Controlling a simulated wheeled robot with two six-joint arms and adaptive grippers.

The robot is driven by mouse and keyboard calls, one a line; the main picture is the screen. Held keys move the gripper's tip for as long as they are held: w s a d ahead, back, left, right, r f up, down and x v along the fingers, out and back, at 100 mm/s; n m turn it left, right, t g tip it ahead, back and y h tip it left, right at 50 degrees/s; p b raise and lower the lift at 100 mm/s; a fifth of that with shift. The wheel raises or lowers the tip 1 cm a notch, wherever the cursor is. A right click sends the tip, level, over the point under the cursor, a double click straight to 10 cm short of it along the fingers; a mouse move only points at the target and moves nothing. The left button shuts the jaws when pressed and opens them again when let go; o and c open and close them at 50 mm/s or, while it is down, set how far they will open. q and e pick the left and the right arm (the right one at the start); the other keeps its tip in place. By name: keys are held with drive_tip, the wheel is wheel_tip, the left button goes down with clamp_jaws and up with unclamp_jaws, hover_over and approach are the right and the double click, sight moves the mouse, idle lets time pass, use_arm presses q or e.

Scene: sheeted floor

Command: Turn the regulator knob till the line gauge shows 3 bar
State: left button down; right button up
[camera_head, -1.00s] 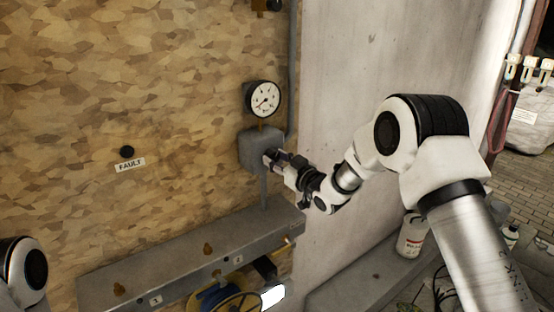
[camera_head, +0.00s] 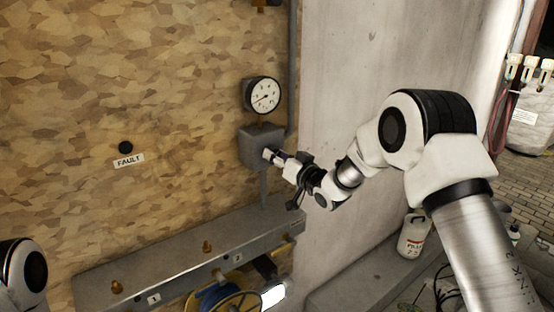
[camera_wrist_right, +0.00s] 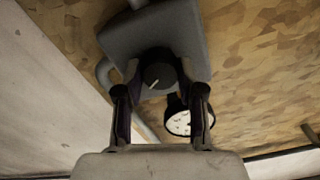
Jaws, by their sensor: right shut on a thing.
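The line gauge (camera_head: 262,95) is a round white dial with a black rim on the wooden wall. Its needle points to the lower left; the numbers are too small to read. The grey regulator body (camera_head: 256,146) sits just below it. My right gripper (camera_head: 271,156) is at the regulator's front. In the right wrist view, the dark round knob (camera_wrist_right: 158,76) with a pale pointer line lies between the fingers of my right gripper (camera_wrist_right: 159,80), which is shut on it. The gauge also shows there (camera_wrist_right: 180,123), partly behind a finger. My left gripper is out of view.
A FAULT label (camera_head: 129,160) and a black button (camera_head: 125,147) are on the wall to the left. A white canister (camera_head: 412,237) stands right.

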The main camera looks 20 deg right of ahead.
drive_tip(key=m, duration=0.8)
drive_tip(key=shift+r, duration=0.1)
drive_tip(key=shift+m, duration=0.4)
drive_tip(key=o, duration=1.1)
drive_tip(key=shift+o, duration=0.2)
drive_tip(key=shift+d, duration=0.1)
